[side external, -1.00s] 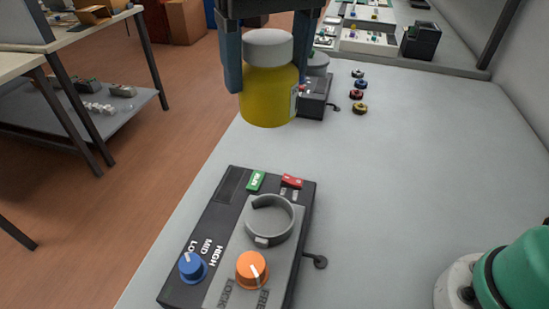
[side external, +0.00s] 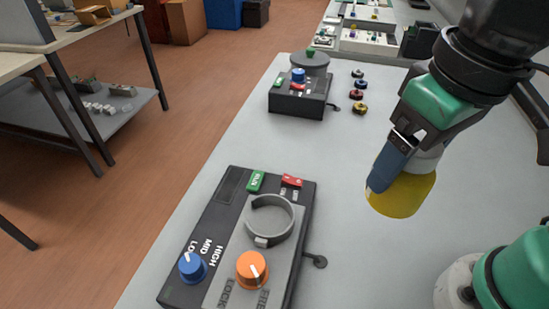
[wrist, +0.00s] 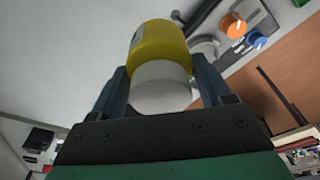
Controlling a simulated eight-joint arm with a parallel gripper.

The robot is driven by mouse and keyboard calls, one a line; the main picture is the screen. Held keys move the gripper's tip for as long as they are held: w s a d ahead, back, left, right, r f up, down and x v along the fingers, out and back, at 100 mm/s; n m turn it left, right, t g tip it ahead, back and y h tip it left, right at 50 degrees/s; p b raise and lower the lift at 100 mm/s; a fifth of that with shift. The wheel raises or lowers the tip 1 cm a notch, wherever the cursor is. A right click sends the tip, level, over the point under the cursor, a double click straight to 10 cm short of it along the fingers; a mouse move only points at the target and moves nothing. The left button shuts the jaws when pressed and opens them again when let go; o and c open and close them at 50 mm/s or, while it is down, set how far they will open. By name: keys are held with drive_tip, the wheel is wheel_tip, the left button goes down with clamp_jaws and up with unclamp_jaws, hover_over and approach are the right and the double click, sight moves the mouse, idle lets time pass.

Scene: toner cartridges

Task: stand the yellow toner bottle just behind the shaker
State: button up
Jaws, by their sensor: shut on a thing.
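The yellow toner bottle (side external: 405,194) hangs in my gripper (side external: 398,172), tilted and seemingly above the table, to the right of the near device. In the wrist view the bottle's yellow body (wrist: 160,50) and white cap (wrist: 160,88) show between the two fingers of my gripper (wrist: 160,84), which are shut on it around the cap. In the side view a finger hides part of the cap. The near black-and-grey device (side external: 228,215), which looks like the shaker, has an open grey ring (side external: 270,220), an orange knob (side external: 252,269) and a blue knob (side external: 193,267). The ring is empty.
A second black device (side external: 297,105) with a round grey top (side external: 310,62) stands farther back. Several small coloured rings (side external: 360,108) lie to its right. Grey table (side external: 335,160) is bare between the devices. A short cable sticks out of each device's right side.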

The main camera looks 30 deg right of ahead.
sight(403, 210)
wheel_tip(403, 210, down, 18)
drive_tip(key=shift+r, duration=0.15)
idle(0.7)
drive_tip(key=o, duration=1.3)
drive_tip(key=shift+s+r, duration=0.3)
drive_tip(key=shift+r, duration=1.65)
drive_tip(key=shift+s+r, duration=0.25)
drive_tip(key=shift+r, duration=1.7)
drive_tip(key=shift+s+r, duration=0.3)
drive_tip(key=shift+r, duration=1.65)
drive_tip(key=w+d+t, duration=0.1)
drive_tip(key=w+d, duration=0.3)
drive_tip(key=w+d+f+t, duration=0.1)
drive_tip(key=w+d+t, duration=0.1)
drive_tip(key=w+d, duration=0.2)
drive_tip(key=w+d+t, duration=0.2)
drive_tip(key=w+d, duration=0.1)
drive_tip(key=w, duration=0.1)
drive_tip(key=shift+w+d+f, duration=0.1)
drive_tip(key=shift+d+f, duration=0.05)
drive_tip(key=shift+d, duration=0.25)
